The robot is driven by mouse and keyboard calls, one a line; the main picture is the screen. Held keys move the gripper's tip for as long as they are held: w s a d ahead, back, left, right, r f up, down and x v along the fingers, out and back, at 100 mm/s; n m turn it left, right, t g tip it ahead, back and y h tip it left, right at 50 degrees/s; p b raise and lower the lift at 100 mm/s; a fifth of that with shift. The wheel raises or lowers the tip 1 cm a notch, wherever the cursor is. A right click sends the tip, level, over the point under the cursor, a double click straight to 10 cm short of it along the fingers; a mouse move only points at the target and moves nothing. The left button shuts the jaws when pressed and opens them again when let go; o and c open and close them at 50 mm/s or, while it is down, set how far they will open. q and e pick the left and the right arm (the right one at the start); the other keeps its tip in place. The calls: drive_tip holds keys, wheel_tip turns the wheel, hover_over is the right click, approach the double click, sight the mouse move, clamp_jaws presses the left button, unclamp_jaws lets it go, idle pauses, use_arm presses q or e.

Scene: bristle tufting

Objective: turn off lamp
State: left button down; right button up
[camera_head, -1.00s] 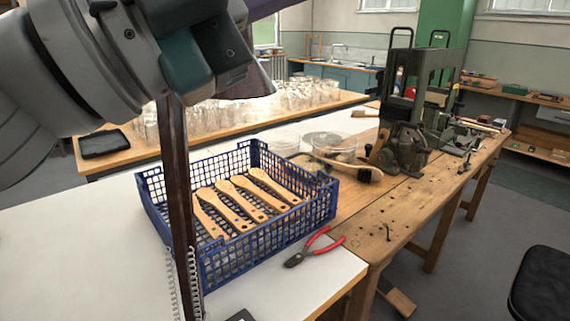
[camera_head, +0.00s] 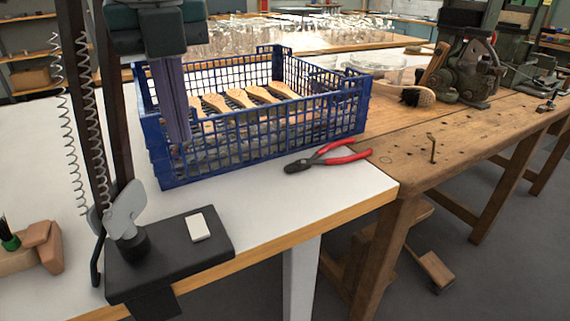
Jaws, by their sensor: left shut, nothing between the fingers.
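The lamp stands at the left, with a dark base (camera_head: 165,262) at the front edge of the white table. A small pale rocker-like switch (camera_head: 198,227) sits on top of the base. The dark lamp arm (camera_head: 112,120) rises from a pivot, with coiled springs beside it; its head is out of view. My left gripper (camera_head: 180,138) is shut and empty, its fingers pointing down. It shows in front of the blue crate, above and slightly left of the switch in the picture, apart from it. My right gripper is not in view.
A blue crate (camera_head: 265,135) with several wooden brush handles (camera_head: 243,97) stands behind the base. Red-handled pliers (camera_head: 328,158) lie right of it. A wooden block with bristles (camera_head: 32,248) lies at the left. A workbench (camera_head: 450,140) with a machine adjoins at the right.

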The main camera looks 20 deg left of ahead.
sight(197, 219)
use_arm(q)
drive_tip(key=shift+s+a, duration=0.1)
drive_tip(key=shift+a, duration=0.05)
drive_tip(key=f, duration=0.4)
drive_tip(key=f+b, duration=0.1)
drive_tip(key=f, duration=0.4)
drive_tip(key=w+a+f+b, duration=0.1)
drive_tip(key=f, duration=0.4)
drive_tip(key=shift+a, duration=0.1)
drive_tip(key=shift+w, duration=0.1)
drive_tip(key=shift+a+f+b, duration=0.1)
drive_tip(key=shift+f+b, duration=0.15)
drive_tip(key=shift+b, duration=0.1)
drive_tip(key=shift+r, duration=0.1)
